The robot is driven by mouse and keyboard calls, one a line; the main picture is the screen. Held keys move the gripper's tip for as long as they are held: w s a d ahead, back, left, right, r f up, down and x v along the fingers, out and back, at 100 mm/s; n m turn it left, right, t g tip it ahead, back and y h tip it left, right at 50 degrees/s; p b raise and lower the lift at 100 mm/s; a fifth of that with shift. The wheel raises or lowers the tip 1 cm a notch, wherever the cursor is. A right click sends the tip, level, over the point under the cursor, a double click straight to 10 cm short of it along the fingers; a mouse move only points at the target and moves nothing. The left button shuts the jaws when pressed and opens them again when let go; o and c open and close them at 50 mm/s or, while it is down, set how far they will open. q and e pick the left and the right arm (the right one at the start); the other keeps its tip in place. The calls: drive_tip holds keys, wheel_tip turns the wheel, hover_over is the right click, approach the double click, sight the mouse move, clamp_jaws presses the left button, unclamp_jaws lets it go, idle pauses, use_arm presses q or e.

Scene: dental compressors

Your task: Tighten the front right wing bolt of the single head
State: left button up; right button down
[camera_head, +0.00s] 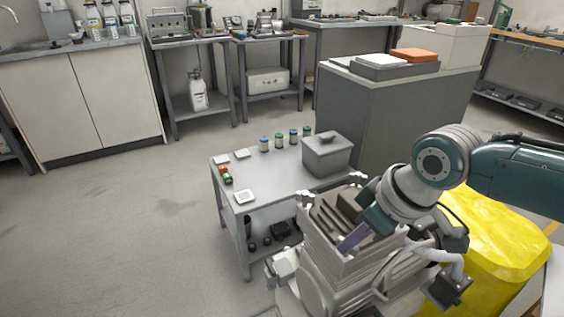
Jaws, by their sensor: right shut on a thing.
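The single head compressor (318,248), a grey-beige ribbed unit, stands at the lower middle right of the head view. My right gripper (364,229) reaches in from the right, tilted down and to the left, over the top of the unit. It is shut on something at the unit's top. A bluish-purple piece (352,239) shows at its tip; I cannot make out whether this is a finger or a held part. Small silver fittings (358,176) show at the unit's upper corners. I cannot make out the front right wing bolt. My left gripper is not in view.
A grey cart (262,183) beyond the unit holds small jars, a lidded grey box (327,154) and flat white pieces. A yellow bag-like thing (495,240) lies at the right, below my right arm. A grey cabinet (385,115) stands behind. The floor at left is clear.

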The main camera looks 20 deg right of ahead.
drive_tip(key=m+p, duration=0.1)
drive_tip(key=m+h+p, duration=0.1)
drive_tip(key=m+p, duration=0.1)
drive_tip(key=shift+a+r+m, duration=0.2)
drive_tip(key=shift+r+m, duration=0.05)
drive_tip(key=shift+m, duration=0.05)
drive_tip(key=m+h+p, duration=0.1)
drive_tip(key=m, duration=0.1)
drive_tip(key=shift+a+f+m+p, duration=0.1)
drive_tip(key=shift+f+m+p, duration=0.05)
drive_tip(key=shift+m+p, duration=0.25)
drive_tip(key=m+h, duration=0.1)
drive_tip(key=m, duration=0.1)
drive_tip(key=shift+f+m+h, duration=0.1)
drive_tip(key=shift+m+h, duration=0.2)
drive_tip(key=shift+w+m+g+h, duration=0.1)
drive_tip(key=shift+m+g+h, duration=0.35)
drive_tip(key=shift+m, duration=1.25)
